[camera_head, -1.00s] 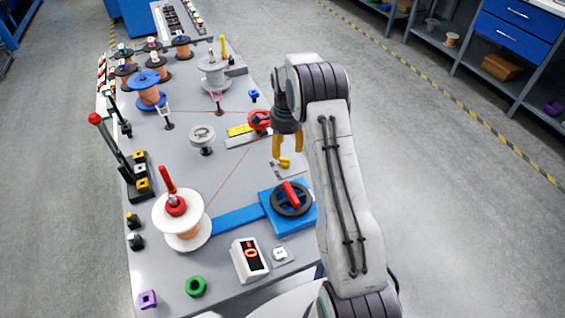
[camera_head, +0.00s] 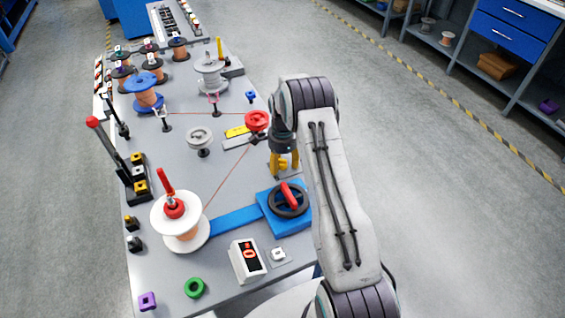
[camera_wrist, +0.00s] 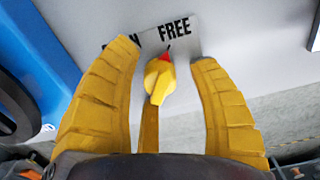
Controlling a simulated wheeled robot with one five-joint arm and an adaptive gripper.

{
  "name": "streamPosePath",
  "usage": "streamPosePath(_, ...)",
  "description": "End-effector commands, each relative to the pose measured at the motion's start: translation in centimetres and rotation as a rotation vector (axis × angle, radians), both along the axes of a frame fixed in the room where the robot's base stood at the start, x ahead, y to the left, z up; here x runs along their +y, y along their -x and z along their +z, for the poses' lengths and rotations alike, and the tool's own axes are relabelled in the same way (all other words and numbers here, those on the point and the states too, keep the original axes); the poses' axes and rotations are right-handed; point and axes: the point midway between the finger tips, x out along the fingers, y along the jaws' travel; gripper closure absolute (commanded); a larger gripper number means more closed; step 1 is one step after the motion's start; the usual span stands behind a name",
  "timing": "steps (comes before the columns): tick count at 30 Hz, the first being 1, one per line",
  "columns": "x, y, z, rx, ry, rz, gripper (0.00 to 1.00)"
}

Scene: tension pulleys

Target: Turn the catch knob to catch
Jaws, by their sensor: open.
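The yellow catch knob (camera_wrist: 158,80) sits between the two yellow fingers of my gripper (camera_wrist: 168,75) in the wrist view. Its red pointer aims up toward the printed label, near the word FREE. The label's other word, at its left, is partly hidden by the left finger. My gripper (camera_head: 283,170) is open, pointing down over the knob at the table's right edge, with gaps on both sides of the knob. In the head view the knob is mostly hidden by the fingers.
A black handwheel with a red handle (camera_head: 288,198) on a blue block stands just in front of my gripper. A red pulley (camera_head: 257,122) and a grey pulley (camera_head: 200,138) stand behind and left. A white spool (camera_head: 180,222) is farther left.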

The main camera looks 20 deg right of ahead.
Motion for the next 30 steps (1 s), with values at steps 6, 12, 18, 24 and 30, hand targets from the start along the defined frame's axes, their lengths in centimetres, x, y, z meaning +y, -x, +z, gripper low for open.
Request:
streamPosePath(6, 0.00, 0.01, 0.01, 0.001, 0.000, 0.000, 0.55)
streamPosePath(12, 0.00, 0.02, 0.02, 0.001, 0.000, 0.000, 0.73)
streamPosePath(18, 0.00, 0.02, 0.01, 0.001, 0.000, 0.000, 0.91)
streamPosePath(24, 0.01, 0.03, -0.01, 0.001, 0.000, 0.000, 1.00)
streamPosePath(30, 0.01, 0.05, -0.15, 0.002, 0.000, 0.026, 1.00)
